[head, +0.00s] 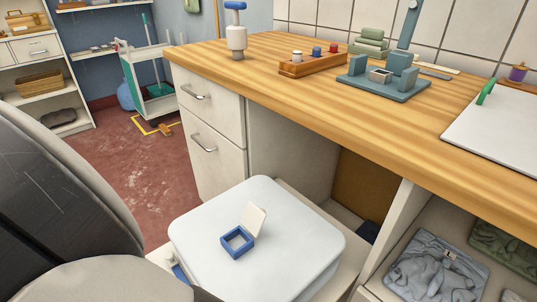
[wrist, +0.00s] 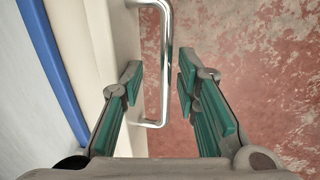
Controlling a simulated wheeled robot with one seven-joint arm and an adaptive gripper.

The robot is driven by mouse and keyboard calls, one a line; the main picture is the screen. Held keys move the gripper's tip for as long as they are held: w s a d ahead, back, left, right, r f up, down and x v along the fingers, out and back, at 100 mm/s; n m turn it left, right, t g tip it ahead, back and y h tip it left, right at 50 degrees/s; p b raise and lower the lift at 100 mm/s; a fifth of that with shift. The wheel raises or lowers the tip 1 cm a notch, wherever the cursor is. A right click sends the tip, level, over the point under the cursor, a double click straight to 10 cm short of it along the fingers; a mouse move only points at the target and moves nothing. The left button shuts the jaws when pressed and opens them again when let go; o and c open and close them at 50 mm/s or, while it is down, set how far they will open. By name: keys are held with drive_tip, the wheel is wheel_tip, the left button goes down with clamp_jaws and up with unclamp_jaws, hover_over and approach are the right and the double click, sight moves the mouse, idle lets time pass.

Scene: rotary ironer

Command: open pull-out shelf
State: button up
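The pull-out shelf (head: 345,272) is a cream board low under the wooden counter, bearing a white rounded appliance (head: 305,235). Its cream front (wrist: 100,45) runs along the left of the wrist view. A shiny metal bar handle (wrist: 166,60) stands off that front. My gripper (wrist: 160,70) has green-padded fingers spread apart, one on each side of the handle. The left finger is between the bar and the front, the right finger on the floor side. I see a gap at each side and cannot tell any contact. In the head view my gripper is hidden.
A small blue box with an open white lid (head: 238,242) sits on the appliance. Two drawers (head: 205,95) with metal handles are beyond it. Folded clothes (head: 435,268) lie in the right compartment. Red floor (head: 120,160) is clear left of the cabinet.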

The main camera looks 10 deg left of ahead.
sight(249, 228)
drive_tip(key=w+d+b, duration=0.1)
drive_tip(key=w+d, duration=0.5)
drive_tip(key=w, duration=0.1)
drive_tip(key=w+d+b, duration=0.1)
drive_tip(key=w+d, duration=0.5)
drive_tip(key=w, duration=0.2)
drive_tip(key=w+d+b, duration=0.1)
drive_tip(key=w+d, duration=0.5)
drive_tip(key=w, duration=0.2)
drive_tip(key=shift+w+d, duration=0.1)
drive_tip(key=shift+w, duration=0.05)
drive_tip(key=shift+s+a+r+p, duration=0.4)
drive_tip(key=shift+r+p, duration=1.5)
drive_tip(key=shift+r, duration=0.7)
drive_tip(key=shift+s+a+r+p, duration=0.25)
drive_tip(key=shift+s+r+p, duration=0.2)
drive_tip(key=shift+r+p, duration=1.8)
drive_tip(key=shift+s+a+r+p, duration=0.4)
drive_tip(key=shift+r+p, duration=1.15)
drive_tip(key=shift+r, duration=1.4)
drive_tip(key=shift+d, duration=0.15)
